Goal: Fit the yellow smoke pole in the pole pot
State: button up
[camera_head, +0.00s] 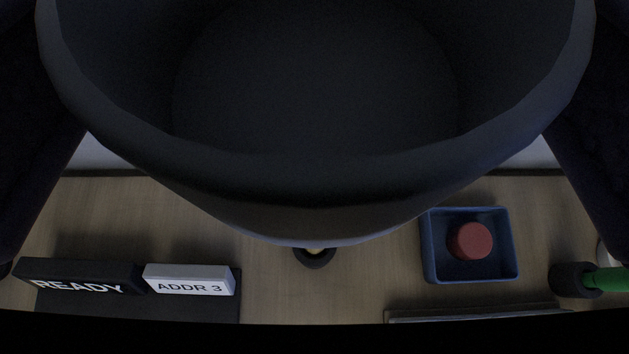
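A small dark ring-shaped pot (314,261) stands on the wooden surface at the lower centre, mostly covered from above. A small pale yellowish patch shows in its opening; I cannot tell whether this is the yellow smoke pole. No clear length of yellow pole shows. A large dark hollow round form, probably part of my own gripper or arm, fills the upper middle and hides much of the surface. Dark shapes stand at both sides. My fingertips cannot be made out, nor can anything between them.
A blue tray (428,262) with a red round piece (470,240) lies right of centre. A dark pot (570,280) with a green pole (608,279) is at the far right. A READY block (80,277) and an ADDR 3 block (190,281) sit at the lower left.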

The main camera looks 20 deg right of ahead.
jog(key=c, duration=1.5)
notch_tip(320, 180, up, 10)
jog(key=p, duration=0.3)
jog(key=shift+f, duration=0.15)
jog(key=shift+s+f, duration=0.1)
jog(key=shift+f, duration=0.35)
jog(key=shift+f+b, duration=1.6)
jog(key=shift+b, duration=0.2)
jog(key=shift+f, duration=0.1)
